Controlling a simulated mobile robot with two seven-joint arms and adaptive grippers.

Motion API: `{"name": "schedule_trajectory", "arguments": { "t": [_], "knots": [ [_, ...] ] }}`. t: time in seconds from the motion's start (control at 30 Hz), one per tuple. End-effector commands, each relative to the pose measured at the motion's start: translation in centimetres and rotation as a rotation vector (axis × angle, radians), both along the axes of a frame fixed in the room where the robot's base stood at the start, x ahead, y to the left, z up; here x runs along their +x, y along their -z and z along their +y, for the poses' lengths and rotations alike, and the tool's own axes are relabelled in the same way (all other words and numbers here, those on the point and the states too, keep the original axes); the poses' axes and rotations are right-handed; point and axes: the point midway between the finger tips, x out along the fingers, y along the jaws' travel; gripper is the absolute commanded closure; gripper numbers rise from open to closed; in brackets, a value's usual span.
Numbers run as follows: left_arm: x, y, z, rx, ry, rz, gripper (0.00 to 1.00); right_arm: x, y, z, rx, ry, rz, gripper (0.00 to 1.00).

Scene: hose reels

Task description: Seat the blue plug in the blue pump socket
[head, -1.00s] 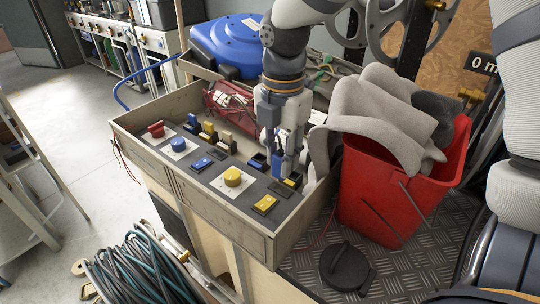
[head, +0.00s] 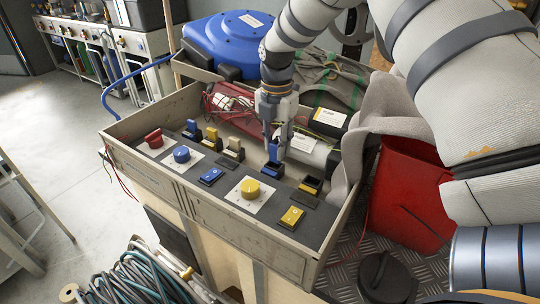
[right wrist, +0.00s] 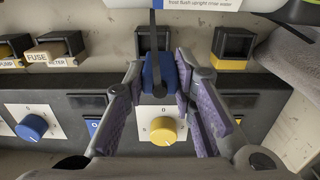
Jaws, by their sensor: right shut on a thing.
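My right gripper (head: 274,134) is shut on the blue plug (head: 273,152), above the box's panel. In the right wrist view the blue plug (right wrist: 160,74) sits between the two fingers, with a dark strap-like part running up from it. A black socket (right wrist: 151,38) shows just behind the plug; in the head view, the blue-edged socket (head: 272,170) lies right below the plug. The plug looks roughly upright. I cannot tell whether it touches the socket, whose base and pump label are hidden. My left gripper is not in view.
A yellow-edged socket (head: 311,185) is to the right. Several occupied sockets are to the left, including a beige plug (head: 233,148). A yellow knob (head: 250,188) and blue knob (head: 181,154) stand in front. A red bucket (head: 405,195) with grey cloth is at right.

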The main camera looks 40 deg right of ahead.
Motion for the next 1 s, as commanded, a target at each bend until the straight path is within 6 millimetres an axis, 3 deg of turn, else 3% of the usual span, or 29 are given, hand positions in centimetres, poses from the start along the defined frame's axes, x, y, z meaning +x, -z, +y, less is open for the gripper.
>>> {"name": "schedule_trajectory", "arguments": {
  "t": [0.13,0.3,0.67,0.7,0.77,1.0],
  "knots": [
    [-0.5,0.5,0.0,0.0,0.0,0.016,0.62,0.8,1.1,-0.5,0.001,0.001,-0.001,1.0],
    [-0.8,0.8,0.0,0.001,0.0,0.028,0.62,1.0,4.1,-0.6,0.001,-0.001,-0.001,1.0],
    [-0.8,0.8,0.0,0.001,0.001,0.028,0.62,1.1,4.5,-0.6,0.0,0.0,-0.005,1.0],
    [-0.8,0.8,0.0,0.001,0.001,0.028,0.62,1.1,4.5,-0.6,0.001,0.0,-0.006,0.69],
    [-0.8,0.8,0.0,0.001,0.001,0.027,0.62,1.1,4.5,-0.6,0.001,0.0,-0.006,0.56],
    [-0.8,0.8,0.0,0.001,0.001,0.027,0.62,1.1,4.4,-0.6,0.001,0.0,-0.006,0.56]
  ]
}}
